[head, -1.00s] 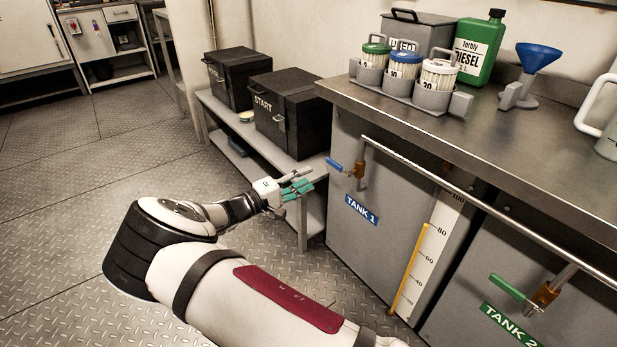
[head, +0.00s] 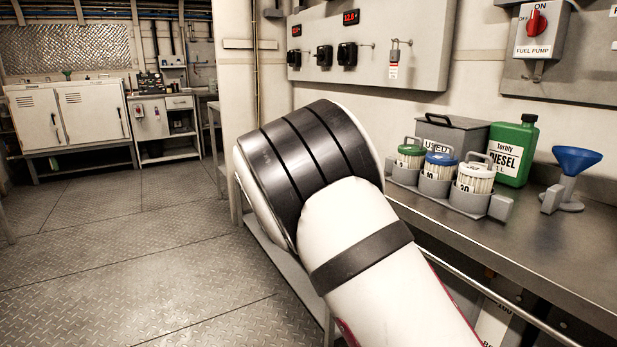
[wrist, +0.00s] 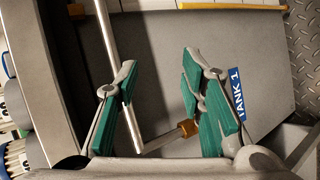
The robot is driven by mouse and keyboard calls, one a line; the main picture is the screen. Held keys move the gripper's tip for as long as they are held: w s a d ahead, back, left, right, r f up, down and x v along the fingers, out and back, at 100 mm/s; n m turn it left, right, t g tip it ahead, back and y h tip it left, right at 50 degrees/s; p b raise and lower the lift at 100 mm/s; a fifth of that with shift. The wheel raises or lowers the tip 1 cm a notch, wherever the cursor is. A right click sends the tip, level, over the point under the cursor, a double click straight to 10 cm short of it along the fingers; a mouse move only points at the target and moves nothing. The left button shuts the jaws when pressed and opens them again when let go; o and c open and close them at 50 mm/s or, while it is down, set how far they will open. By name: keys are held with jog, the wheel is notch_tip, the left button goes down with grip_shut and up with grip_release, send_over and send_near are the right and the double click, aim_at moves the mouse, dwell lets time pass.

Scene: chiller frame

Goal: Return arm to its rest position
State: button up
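My gripper (wrist: 160,90) shows in the wrist view with its two green-padded fingers apart and nothing between the pads. Behind the fingers are the grey front of tank 1, its blue TANK 1 label (wrist: 236,93), a metal rail (wrist: 106,35) and a brass valve fitting (wrist: 188,128). The valve's blue handle is not visible. In the head view my bent arm fills the middle, in front of the bench; my gripper is hidden there.
The steel bench (head: 470,240) runs along the right. It holds a filter caddy (head: 435,187), a grey USED box (head: 450,135), a green diesel can (head: 513,150) and a blue funnel (head: 575,160). Wall panels (head: 370,50) hang above. The floor (head: 130,250) at left is clear.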

jog(key=s+d+r+g+y, duration=0.1)
jog(key=s+r+y, duration=0.25)
jog(key=s, duration=0.45)
jog(key=s+d+r+m+y, duration=0.1)
jog(key=s+r+y, duration=0.1)
jog(key=s+r, duration=0.35)
jog(key=s+d+r+g+y, duration=0.1)
jog(key=s+d+r+y, duration=0.15)
jog(key=s, duration=0.75)
jog(key=s+a+t+y, duration=0.1)
jog(key=s+a+y, duration=0.1)
jog(key=s, duration=0.6)
jog(key=s+a+t+y, duration=0.1)
jog(key=s+a+y, duration=0.15)
jog(key=s, duration=0.65)
notch_tip(320, 180, up, 36)
jog(key=n+t+p, duration=0.1)
jog(key=t+p, duration=0.3)
jog(key=p, duration=2.9)
